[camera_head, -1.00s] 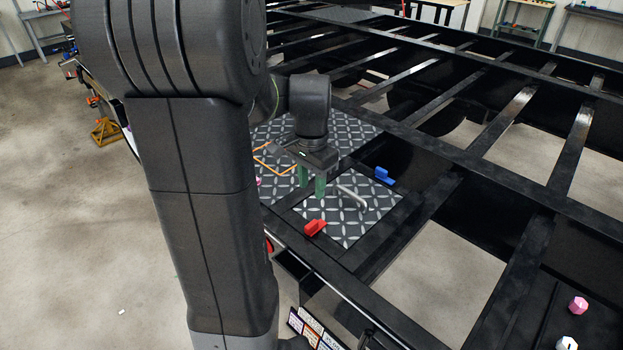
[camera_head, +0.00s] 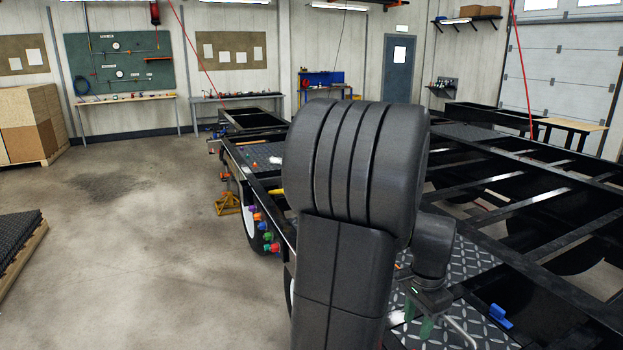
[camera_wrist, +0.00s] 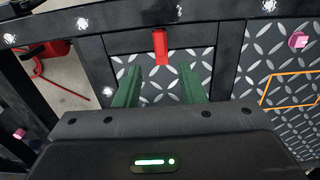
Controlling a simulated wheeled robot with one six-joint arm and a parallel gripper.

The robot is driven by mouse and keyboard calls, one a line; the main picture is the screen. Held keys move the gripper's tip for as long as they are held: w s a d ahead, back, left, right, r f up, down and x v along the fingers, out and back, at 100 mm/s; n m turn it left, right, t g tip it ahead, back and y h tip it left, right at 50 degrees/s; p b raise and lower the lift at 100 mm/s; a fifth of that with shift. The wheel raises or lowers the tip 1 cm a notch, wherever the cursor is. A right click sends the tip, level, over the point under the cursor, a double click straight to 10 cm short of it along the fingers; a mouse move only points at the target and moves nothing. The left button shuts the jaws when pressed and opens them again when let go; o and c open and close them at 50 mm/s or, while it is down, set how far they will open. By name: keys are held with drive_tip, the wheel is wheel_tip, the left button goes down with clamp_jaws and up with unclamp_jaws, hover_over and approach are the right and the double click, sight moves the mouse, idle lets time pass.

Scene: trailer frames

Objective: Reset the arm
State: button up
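My gripper (camera_head: 417,322) is low at the right of the head view, over the diamond-pattern plate (camera_head: 470,262) of the black trailer frame, with my arm in front of part of the plate. In the wrist view my two green fingers (camera_wrist: 160,75) stand apart and nothing is held between them. A red block (camera_wrist: 160,46) lies beyond the fingertips, at the edge of the plate. My arm is bent, with its large dark joint high in the head view.
A blue block (camera_head: 500,316) and a grey handle (camera_head: 461,332) are on the plate near my gripper. The trailer's black beams (camera_head: 520,202) extend right with open gaps. A yellow stand (camera_head: 228,204) is beside the frame. The concrete floor (camera_head: 130,270) at left is mostly clear.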

wheel_tip(320, 180, down, 10)
drive_tip(key=shift+r, duration=0.1)
idle(0.5)
wheel_tip(320, 180, up, 14)
drive_tip(key=f, duration=0.1)
wheel_tip(320, 180, down, 13)
drive_tip(key=shift+s+f, duration=0.1)
drive_tip(key=shift+f, duration=0.05)
drive_tip(key=shift+n+p, duration=0.4)
drive_tip(key=n, duration=0.2)
drive_tip(key=n+p, duration=0.1)
drive_tip(key=n, duration=0.1)
drive_tip(key=n+p, duration=0.1)
drive_tip(key=n, duration=0.1)
drive_tip(key=shift+r, duration=0.25)
wheel_tip(320, 180, up, 13)
